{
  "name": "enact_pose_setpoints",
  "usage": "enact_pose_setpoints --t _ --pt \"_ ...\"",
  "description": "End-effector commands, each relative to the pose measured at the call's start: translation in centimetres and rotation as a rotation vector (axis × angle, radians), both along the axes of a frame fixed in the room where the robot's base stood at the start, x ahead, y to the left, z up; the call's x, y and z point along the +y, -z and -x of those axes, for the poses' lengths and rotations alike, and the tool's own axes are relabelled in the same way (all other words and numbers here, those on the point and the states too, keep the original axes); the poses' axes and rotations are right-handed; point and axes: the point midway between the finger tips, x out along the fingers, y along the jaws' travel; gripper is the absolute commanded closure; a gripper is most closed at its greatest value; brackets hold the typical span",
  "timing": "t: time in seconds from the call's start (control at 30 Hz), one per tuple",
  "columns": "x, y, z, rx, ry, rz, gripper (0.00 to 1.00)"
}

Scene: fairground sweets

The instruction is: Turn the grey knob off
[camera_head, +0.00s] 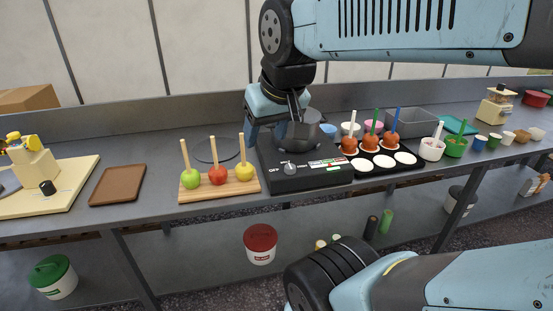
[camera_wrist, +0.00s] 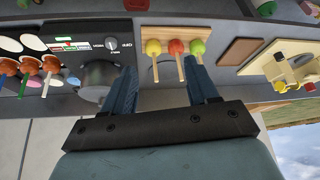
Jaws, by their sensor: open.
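The grey knob (camera_head: 290,168) is on the front face of a black cooker unit (camera_head: 325,178), right of a white "OFF" label. In the wrist view the knob (camera_wrist: 113,45) shows upside down, beside white lettering. Its exact pointing is too small to tell. A dark pot (camera_head: 303,136) sits on top of the unit, partly hidden by my gripper. My gripper (camera_head: 275,130) is open above and behind the knob, close to the pot, and not touching the knob. In the wrist view my gripper's fingers (camera_wrist: 162,84) are wide apart with nothing held between them.
A wooden board (camera_head: 220,188) with three coloured apples on sticks stands left of the unit. A black tray (camera_head: 385,160) with toffee apples and white discs is on the right. A brown tray (camera_head: 118,184) lies further left. The counter's front edge runs just before the unit.

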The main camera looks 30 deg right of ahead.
Motion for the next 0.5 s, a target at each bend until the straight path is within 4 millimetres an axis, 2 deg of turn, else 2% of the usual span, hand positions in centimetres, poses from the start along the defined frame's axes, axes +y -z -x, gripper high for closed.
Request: enact_pose_setpoints --t 0.27,0.5 --pt "-3.1 0.5 -4.4 0.113 0.220 -0.096 0.35" --pt "-6.8 2.0 -9.1 0.229 0.484 -0.180 0.35"
